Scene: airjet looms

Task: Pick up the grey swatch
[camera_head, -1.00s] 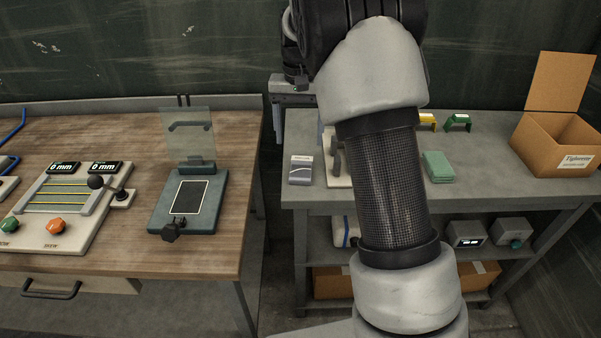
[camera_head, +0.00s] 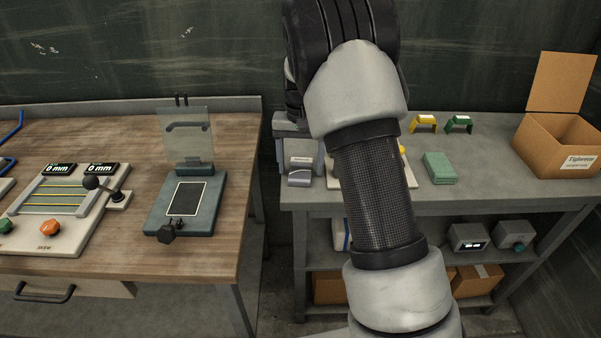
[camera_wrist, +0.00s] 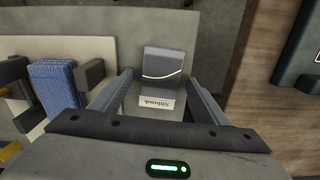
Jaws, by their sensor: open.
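The grey swatch (camera_wrist: 163,66) lies on the grey table top in the wrist view. It is a small dark grey piece with a thin pale curved line and a white printed label at its near end. My gripper (camera_wrist: 160,82) is open, with one finger on each side of the label end and visible gaps to both. The swatch's far end reaches beyond the fingertips. In the head view the swatch (camera_head: 299,178) sits near the front left of the grey table, and my gripper (camera_head: 301,150) is just above and behind it, partly hidden by my arm.
Left of the swatch in the wrist view, a pale board (camera_wrist: 75,50) bears a blue cloth (camera_wrist: 55,85) between dark blocks. A green folded stack (camera_head: 439,168), yellow and green stands, and an open cardboard box (camera_head: 556,145) are to the right. A wooden workbench (camera_head: 240,150) is left, across a gap.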

